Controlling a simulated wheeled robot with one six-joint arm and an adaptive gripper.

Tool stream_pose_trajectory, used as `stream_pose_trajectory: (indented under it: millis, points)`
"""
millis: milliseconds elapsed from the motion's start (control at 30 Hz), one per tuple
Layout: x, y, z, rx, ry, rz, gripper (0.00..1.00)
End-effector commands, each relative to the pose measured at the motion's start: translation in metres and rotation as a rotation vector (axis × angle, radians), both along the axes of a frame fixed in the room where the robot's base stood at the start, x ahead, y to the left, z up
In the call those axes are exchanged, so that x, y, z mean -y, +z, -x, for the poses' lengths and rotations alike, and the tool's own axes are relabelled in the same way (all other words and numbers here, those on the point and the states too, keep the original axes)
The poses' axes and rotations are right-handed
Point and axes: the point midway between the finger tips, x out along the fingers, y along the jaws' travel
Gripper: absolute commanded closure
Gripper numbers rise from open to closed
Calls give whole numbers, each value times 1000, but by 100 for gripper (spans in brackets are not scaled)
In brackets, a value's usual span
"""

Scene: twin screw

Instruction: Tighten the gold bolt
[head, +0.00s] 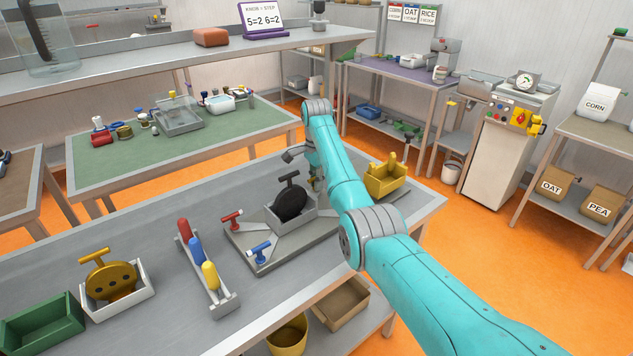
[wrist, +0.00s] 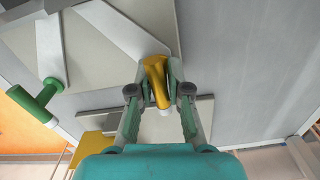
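The gold bolt (wrist: 156,82) has a bar-like handle and stands between the fingertips of my gripper (wrist: 158,88) in the wrist view. The fingers come in close on both sides of the handle with no clear gap, so my gripper looks shut on it. The bolt's shaft and seat are hidden. In the head view my arm covers most of the gripper and the gold bolt. The grey fixture plate (head: 262,262) lies on the bench with a red bolt (head: 231,219), a blue bolt (head: 259,252) and a black handled disc (head: 291,202) in a grey holder. A green bolt (wrist: 33,104) shows in the wrist view.
A rack with red, blue and yellow handles (head: 222,304) stands left of the fixture. Further left are a gold disc (head: 109,280) in a white holder and a green bin (head: 42,325). A yellow bin (head: 388,183) sits behind my arm. A raised shelf (head: 190,56) spans the back.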

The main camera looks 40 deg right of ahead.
Motion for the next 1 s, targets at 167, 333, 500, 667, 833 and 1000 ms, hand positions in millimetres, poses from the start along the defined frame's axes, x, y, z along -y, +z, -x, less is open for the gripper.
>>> stream_pose_trajectory:
  millis: [167, 333, 500, 667, 833, 1000]
  points:
    - [0, 1, 0, 1, 1, 0, 58]
    - [0, 0, 0, 0, 1, 0, 58]
    - [0, 10, -1, 3, 1, 1, 58]
    - [0, 33, -1, 3, 1, 1, 58]
    - [0, 58, -1, 3, 1, 1, 58]
    - [0, 73, -1, 2, 1, 0, 58]
